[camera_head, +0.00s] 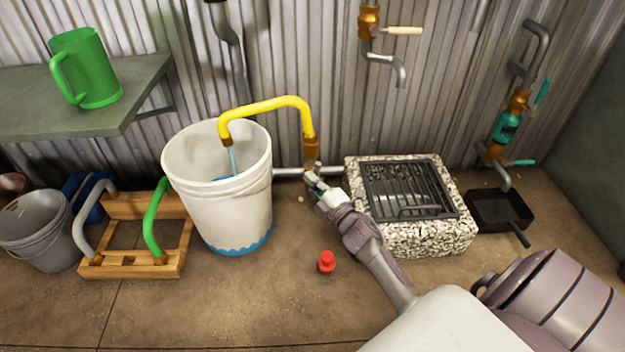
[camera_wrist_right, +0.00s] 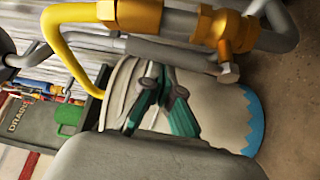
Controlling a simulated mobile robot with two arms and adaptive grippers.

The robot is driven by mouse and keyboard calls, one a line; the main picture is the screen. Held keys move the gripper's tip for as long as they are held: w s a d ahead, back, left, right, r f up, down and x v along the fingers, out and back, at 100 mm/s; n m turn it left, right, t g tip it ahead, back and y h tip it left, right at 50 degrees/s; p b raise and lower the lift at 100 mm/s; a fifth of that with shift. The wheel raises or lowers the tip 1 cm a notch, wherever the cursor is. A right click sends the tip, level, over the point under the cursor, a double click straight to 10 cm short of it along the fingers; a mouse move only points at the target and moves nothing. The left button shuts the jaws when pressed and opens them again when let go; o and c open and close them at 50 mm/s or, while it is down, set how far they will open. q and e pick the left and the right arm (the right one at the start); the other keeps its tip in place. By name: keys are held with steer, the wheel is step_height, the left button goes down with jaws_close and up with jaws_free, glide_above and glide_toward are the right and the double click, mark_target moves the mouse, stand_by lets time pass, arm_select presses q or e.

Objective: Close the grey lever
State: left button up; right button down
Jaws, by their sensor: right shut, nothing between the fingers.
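A brass valve (camera_head: 311,148) sits at the foot of a yellow curved pipe (camera_head: 268,103) by the wall. Blue water runs from the pipe's end into a white bucket (camera_head: 220,190). In the right wrist view, the brass valve (camera_wrist_right: 236,32) has a short grey lever (camera_wrist_right: 229,73) at its lower end. In the head view the lever is too small and too close to my gripper to make out. My right gripper (camera_head: 315,183) is shut and empty just below the valve. Its teal fingers (camera_wrist_right: 165,88) show apart from the lever in the wrist view. My left gripper is out of view.
A stone drain block with a metal grate (camera_head: 455,230) stands right of my gripper. A red stopper (camera_head: 327,262) lies on the floor. A wooden rack (camera_head: 135,268) and a grey bucket (camera_head: 40,235) stand at the left. A black pan (camera_head: 497,209) lies at the right.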

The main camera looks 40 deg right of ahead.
steer(key=shift+s+d, duration=0.1)
steer(key=shift+d, duration=0.05)
steer(key=shift+s+d, duration=0.1)
steer(key=shift+d, duration=0.1)
stand_by(0.3)
steer(key=s+d+f+m, duration=0.1)
steer(key=s+d+f, duration=0.2)
steer(key=d+f, duration=0.1)
steer(key=shift+d+t, duration=0.4)
stand_by(0.6)
stand_by(0.4)
